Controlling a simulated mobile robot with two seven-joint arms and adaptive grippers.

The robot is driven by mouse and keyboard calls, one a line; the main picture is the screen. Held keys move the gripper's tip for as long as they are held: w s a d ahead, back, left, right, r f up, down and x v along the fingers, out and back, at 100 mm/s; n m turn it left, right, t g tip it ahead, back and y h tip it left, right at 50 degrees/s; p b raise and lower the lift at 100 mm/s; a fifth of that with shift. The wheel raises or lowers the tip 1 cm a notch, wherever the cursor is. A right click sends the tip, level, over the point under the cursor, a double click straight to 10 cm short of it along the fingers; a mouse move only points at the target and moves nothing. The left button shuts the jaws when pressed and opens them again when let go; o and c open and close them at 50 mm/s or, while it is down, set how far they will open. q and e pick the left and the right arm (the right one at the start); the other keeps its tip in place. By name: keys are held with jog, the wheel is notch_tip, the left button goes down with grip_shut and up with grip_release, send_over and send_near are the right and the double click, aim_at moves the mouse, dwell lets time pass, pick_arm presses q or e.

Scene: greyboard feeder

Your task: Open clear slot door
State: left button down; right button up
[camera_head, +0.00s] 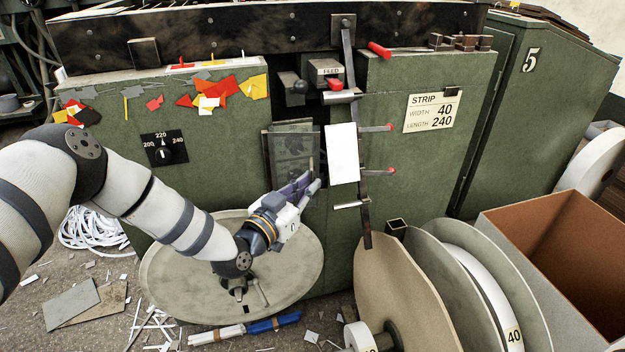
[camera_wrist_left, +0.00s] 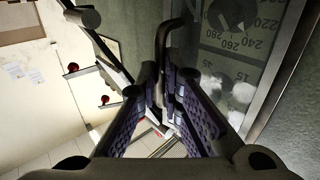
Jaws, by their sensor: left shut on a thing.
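The clear slot door (camera_head: 292,152) is a see-through panel in a dark frame on the green machine's front. It stands in front of the slot, and I cannot tell how far it is swung. In the left wrist view the clear door (camera_wrist_left: 242,45) fills the upper right, with printed numbers showing behind it. My left gripper (camera_head: 312,180) is at the door's lower right edge. In the left wrist view its fingers (camera_wrist_left: 166,95) are shut on the dark hooked door handle (camera_wrist_left: 162,45). My right gripper is not in view.
A white card (camera_head: 343,153) hangs on a metal strip right of the door, with red-tipped pins (camera_head: 390,127) beside it. A round metal plate (camera_head: 170,275) lies below my left arm. Large reels (camera_head: 400,290) and an open brown-lined box (camera_head: 560,230) stand at the right.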

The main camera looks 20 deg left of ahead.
pick_arm(q)
jog(key=s+a+m+g+h+b, duration=0.2)
jog(key=s+a+m+g+h, duration=0.1)
jog(key=a+m+h, duration=0.1)
jog(key=s+a+m+g+h+b, duration=0.2)
jog(key=s+a+m+g+h, duration=0.2)
jog(key=a, duration=0.5)
jog(key=shift+a+r+h, duration=0.25)
jog(key=shift+h, duration=0.95)
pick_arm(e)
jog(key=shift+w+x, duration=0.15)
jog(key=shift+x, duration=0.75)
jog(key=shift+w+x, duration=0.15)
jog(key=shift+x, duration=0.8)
pick_arm(q)
jog(key=shift+w, duration=0.1)
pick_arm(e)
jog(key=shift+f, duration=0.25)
pick_arm(q)
jog(key=shift+r, duration=0.1)
jog(key=c, duration=1.8)
grip_release()
jog(key=shift+w, duration=0.1)
jog(key=shift+c, duration=0.2)
jog(key=shift+o, duration=0.6)
jog(key=shift+w+d+f, duration=0.1)
jog(key=shift+d+f, duration=0.05)
jog(key=shift+f, duration=0.05)
jog(key=v, duration=1.2)
